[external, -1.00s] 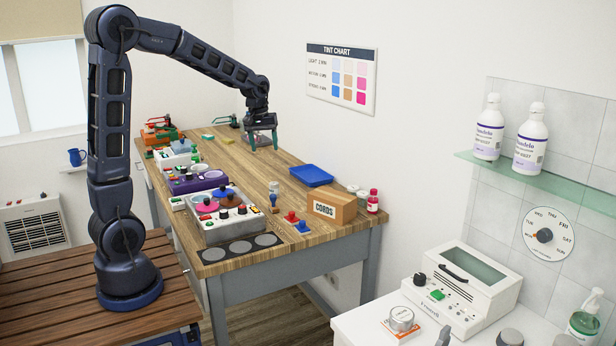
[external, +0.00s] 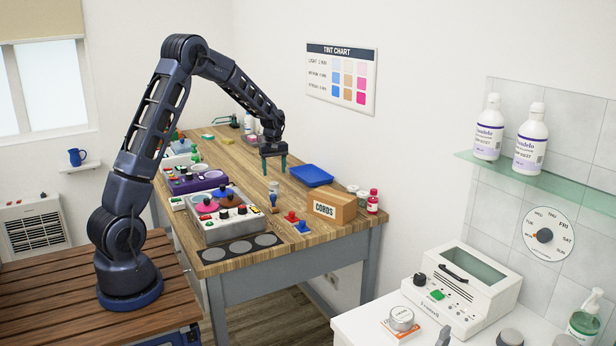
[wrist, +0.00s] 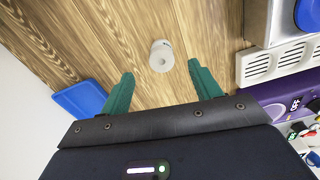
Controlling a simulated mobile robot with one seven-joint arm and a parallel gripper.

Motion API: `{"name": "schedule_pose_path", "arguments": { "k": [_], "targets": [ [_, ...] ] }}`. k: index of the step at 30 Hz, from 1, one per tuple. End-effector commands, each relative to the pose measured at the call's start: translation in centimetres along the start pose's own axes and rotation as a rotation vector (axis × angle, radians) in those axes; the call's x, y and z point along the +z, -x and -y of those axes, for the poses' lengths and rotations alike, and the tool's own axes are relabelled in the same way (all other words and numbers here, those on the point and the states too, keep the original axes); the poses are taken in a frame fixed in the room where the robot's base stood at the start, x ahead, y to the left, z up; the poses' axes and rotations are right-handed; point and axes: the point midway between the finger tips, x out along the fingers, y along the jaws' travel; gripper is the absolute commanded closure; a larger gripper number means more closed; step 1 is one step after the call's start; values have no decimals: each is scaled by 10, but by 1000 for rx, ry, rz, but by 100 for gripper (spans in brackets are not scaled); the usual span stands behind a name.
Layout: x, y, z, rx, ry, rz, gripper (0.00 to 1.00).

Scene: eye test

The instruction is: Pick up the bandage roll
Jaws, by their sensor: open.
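The bandage roll (wrist: 161,56) is a small white cylinder with a hole in its top, standing upright on the wooden table. In the external view, a small pale cylinder (external: 273,187) behind the wooden-handled stamp appears to be the same roll. My gripper (wrist: 160,70) is open and empty, its two green fingers pointing down. In the wrist view the roll shows just past the gap between the fingertips, roughly centred. In the external view my gripper (external: 273,168) hangs above the table, a little behind the roll, apart from it.
A blue tray (external: 311,175) lies right of my gripper. A purple device (external: 197,179) and a control box (external: 222,218) stand to the left. A stamp (external: 273,203), red and blue small pieces (external: 292,217) and a CORDS box (external: 332,207) are nearer the camera.

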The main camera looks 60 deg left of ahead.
Motion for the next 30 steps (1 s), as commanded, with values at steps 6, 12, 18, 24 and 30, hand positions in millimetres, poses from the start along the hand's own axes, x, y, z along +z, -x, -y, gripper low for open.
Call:
{"name": "schedule_pose_path", "arguments": {
  "k": [6, 12, 18, 24, 30],
  "targets": [
    [0, -32, 1, -3, 0, 2, 37],
    [0, -47, 0, 0, -2, 0, 37],
    [-3, -65, 1, -2, -1, 1, 37],
    [-4, -91, 1, -1, -2, 2, 37],
    [-5, -97, 0, 1, -2, 0, 37]
  ]
}}
